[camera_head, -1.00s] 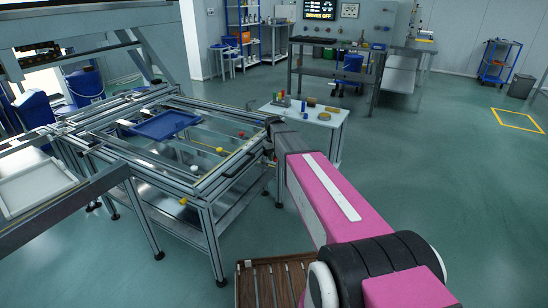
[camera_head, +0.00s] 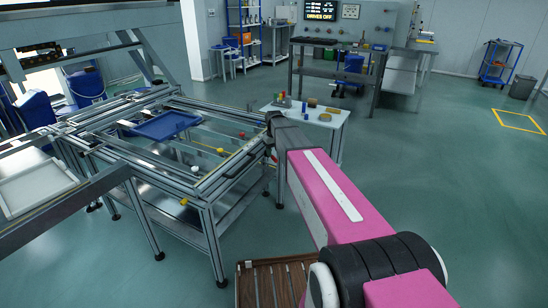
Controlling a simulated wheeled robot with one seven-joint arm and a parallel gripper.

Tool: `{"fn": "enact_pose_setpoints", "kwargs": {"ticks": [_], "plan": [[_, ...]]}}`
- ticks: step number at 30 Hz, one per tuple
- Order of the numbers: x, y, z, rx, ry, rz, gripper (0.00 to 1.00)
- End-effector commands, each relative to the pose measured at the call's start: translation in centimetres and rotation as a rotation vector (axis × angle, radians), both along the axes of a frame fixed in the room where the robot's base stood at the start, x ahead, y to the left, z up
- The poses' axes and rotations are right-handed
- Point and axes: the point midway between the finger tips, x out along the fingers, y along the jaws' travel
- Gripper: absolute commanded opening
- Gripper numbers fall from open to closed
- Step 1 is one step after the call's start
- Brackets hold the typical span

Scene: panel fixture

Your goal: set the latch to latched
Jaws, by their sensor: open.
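I cannot make out a latch for certain at this size. An aluminium frame bench (camera_head: 213,205) stands at the left, with small knobs along its rails: a yellow knob (camera_head: 220,150), a red one (camera_head: 241,134), a white one (camera_head: 194,169) and a yellow one on the front (camera_head: 183,202). My pink arm reaches from the lower right to the bench's right corner. My gripper (camera_head: 269,126) is the small dark end there, open, close to that corner in the picture. My wrist partly hides the corner, and I cannot tell whether anything touches it.
A blue tray (camera_head: 166,126) lies on the frame bench. A small white table (camera_head: 325,117) with coloured parts stands just behind my wrist. A control panel (camera_head: 345,32) on a workbench is farther back. A wooden slatted surface (camera_head: 270,285) is below my arm.

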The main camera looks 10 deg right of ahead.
Motion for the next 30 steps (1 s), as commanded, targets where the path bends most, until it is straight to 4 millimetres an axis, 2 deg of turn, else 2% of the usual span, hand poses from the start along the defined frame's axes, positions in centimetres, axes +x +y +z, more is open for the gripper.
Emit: {"fn": "enact_pose_setpoints", "kwargs": {"ticks": [1,6,13,18,27,30], "plan": [[0.0,0.0,1.1,0.000,-0.003,0.000,0.47],[0.0,0.0,4.2,0.001,-0.002,-0.001,0.47],[0.0,0.0,6.9,0.000,-0.001,-0.001,0.47],[0.0,0.0,7.6,0.001,0.000,-0.001,0.47],[-0.1,0.0,7.5,0.001,0.000,-0.001,0.47],[-1.4,-0.2,6.9,0.001,0.001,-0.011,0.47]]}}
